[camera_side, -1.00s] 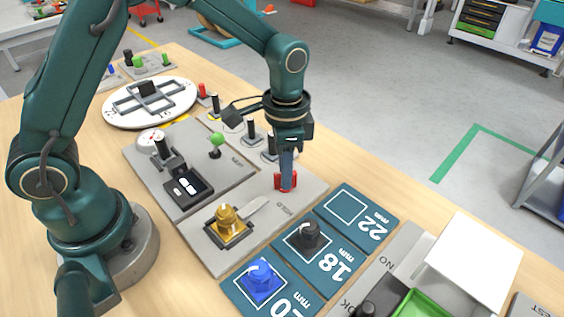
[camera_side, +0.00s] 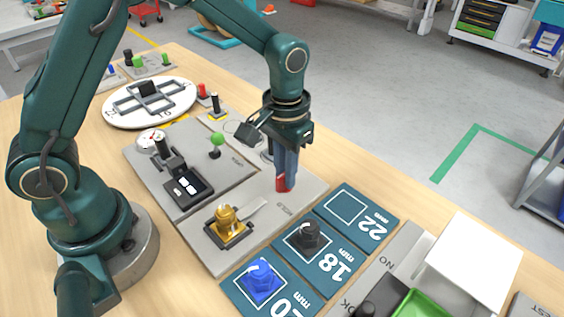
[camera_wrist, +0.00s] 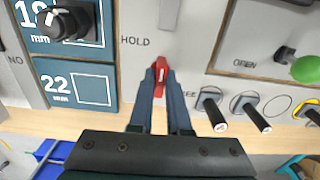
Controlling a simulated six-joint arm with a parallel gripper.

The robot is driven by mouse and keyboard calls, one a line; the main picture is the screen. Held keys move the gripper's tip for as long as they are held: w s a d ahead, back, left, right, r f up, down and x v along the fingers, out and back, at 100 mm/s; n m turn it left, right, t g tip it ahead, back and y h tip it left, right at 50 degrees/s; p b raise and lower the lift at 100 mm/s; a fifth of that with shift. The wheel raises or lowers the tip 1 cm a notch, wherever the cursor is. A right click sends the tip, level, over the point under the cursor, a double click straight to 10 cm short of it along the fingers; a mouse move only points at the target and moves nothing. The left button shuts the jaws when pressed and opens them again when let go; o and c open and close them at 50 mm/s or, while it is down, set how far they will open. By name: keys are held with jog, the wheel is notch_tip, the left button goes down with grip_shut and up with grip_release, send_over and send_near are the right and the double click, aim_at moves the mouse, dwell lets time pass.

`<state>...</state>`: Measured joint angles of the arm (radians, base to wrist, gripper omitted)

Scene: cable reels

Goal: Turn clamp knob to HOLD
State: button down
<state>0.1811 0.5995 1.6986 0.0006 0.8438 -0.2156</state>
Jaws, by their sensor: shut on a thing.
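The red clamp knob (camera_wrist: 160,72) is gripped between my gripper's blue-grey fingers (camera_wrist: 160,83) in the wrist view. Its long side runs roughly up and down the picture there, tilted slightly. The HOLD label (camera_wrist: 135,41) is to its upper left. A partly hidden label ending in EE lies to its lower right. In the side view the fingers (camera_side: 284,174) point down onto the grey plate and hide much of the knob (camera_side: 282,182). The HOLD print (camera_side: 286,210) lies just in front of it.
A brass fitting (camera_side: 228,222) and a grey lever share the plate (camera_side: 215,258). A green-topped lever (camera_side: 216,142) stands to the left. Reducer squares marked 18 mm and 22 mm (camera_side: 350,207) are close by on the right. Dark pegs (camera_wrist: 212,105) stand near the gripper.

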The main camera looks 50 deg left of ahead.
jog(key=c, duration=0.9)
grip_release()
